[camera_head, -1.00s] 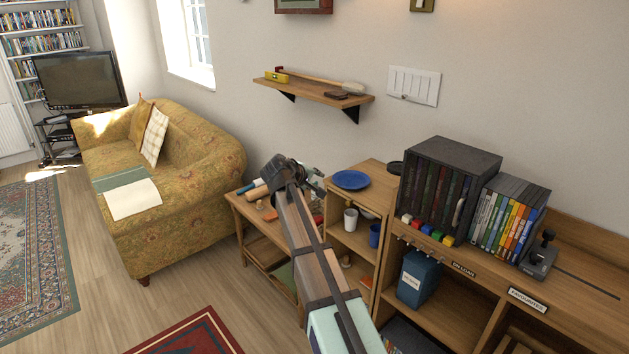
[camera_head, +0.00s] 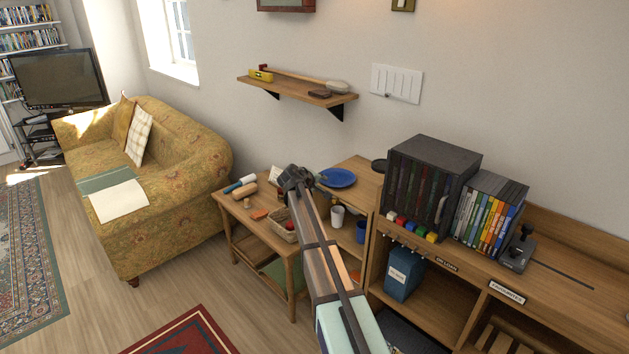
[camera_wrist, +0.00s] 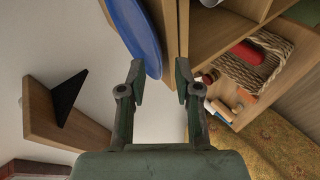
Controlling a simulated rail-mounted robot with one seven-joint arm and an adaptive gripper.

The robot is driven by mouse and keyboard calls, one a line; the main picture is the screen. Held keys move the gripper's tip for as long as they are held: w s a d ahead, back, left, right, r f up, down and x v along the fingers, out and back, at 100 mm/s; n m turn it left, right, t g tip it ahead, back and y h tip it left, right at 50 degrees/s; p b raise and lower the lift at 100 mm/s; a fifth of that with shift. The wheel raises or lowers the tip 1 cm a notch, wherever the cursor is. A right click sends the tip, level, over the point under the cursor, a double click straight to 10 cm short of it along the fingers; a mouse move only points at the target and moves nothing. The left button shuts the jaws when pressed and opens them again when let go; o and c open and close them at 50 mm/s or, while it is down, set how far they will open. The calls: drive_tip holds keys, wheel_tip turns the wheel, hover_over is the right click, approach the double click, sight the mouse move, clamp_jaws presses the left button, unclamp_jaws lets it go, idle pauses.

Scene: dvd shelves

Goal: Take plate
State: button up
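The blue plate (camera_head: 337,178) lies flat on top of the small wooden shelf unit, against the wall. In the wrist view the plate (camera_wrist: 137,36) shows at the upper left, its rim close to the left fingertip. My gripper (camera_head: 308,178) is just left of the plate in the head view, partly hidden by my own arm. In the wrist view my gripper (camera_wrist: 160,82) is open, its fingers apart with the edge of the wooden shelf top between and beyond them. I cannot tell whether a finger touches the plate.
A wall shelf (camera_head: 298,91) with small items hangs above. A white mug (camera_head: 337,216) and a blue cup (camera_head: 361,231) stand in the unit below the plate. A low table (camera_head: 237,211) with a basket is at the left. A dark box of cases (camera_head: 433,180) stands at the right.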

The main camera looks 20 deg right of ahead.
drive_tip(key=shift+x, duration=0.95)
clamp_jaws()
drive_tip(key=shift+s+a, duration=0.35)
drive_tip(key=shift+a, duration=0.45)
